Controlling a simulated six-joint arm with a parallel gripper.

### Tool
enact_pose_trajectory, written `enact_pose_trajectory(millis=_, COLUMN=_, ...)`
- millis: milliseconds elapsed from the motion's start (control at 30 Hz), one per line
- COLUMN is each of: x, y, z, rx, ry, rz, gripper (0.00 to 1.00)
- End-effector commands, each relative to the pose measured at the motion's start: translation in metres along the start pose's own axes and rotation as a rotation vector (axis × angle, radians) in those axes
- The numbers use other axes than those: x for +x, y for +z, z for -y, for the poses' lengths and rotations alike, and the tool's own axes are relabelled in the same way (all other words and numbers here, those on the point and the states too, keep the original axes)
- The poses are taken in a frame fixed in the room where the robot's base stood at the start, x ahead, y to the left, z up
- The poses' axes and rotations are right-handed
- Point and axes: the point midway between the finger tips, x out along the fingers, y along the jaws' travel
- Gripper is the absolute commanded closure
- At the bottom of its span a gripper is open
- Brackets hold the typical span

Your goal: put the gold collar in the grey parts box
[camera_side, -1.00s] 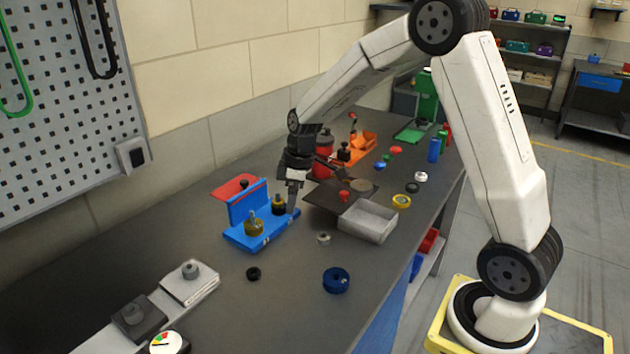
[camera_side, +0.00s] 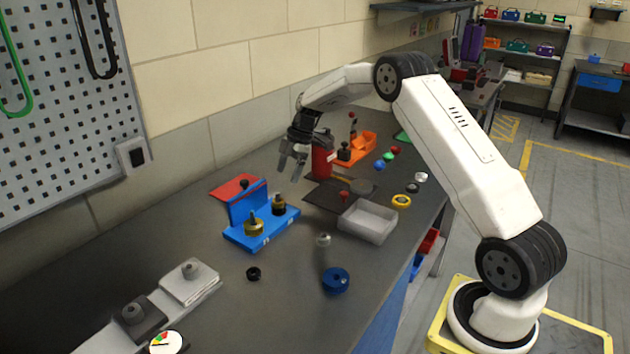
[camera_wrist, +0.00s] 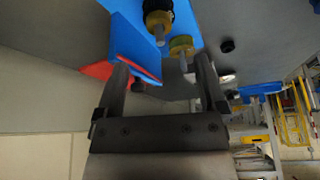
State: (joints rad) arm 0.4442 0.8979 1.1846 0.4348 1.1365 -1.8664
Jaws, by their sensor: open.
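The blue stand (camera_side: 243,237) on the bench carries two upright gold-coloured pieces, a front gold collar (camera_side: 254,227) around a post and a rear piece (camera_side: 279,205) that is partly black. Both also show in the wrist view, as a gold piece with a grey pin (camera_wrist: 181,46) and a gold-and-black piece (camera_wrist: 158,19). I cannot tell their exact seating. My gripper (camera_side: 291,172) is open and empty above and behind the stand; its fingers (camera_wrist: 162,78) are spread in the wrist view. The grey parts box (camera_side: 368,222) stands to the right, and looks empty.
A yellow ring (camera_side: 401,201) lies right of the box. A red canister (camera_side: 322,157) stands just behind my gripper. A blue round part (camera_side: 336,281), a black ring (camera_side: 254,274) and a small grey part (camera_side: 323,240) lie in front.

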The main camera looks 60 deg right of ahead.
Motion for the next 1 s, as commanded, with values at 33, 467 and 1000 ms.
enact_pose_trajectory(millis=33, x=0.001, y=0.000, z=0.000, rx=0.001, ry=0.000, rz=0.000, gripper=0.10)
enact_pose_trajectory(millis=467, x=0.027, y=-0.001, z=0.000, rx=0.002, ry=0.000, rz=0.001, gripper=0.10)
enact_pose_trajectory(millis=1000, x=0.064, y=-0.001, z=-0.001, rx=0.003, ry=-0.001, rz=0.002, gripper=0.10)
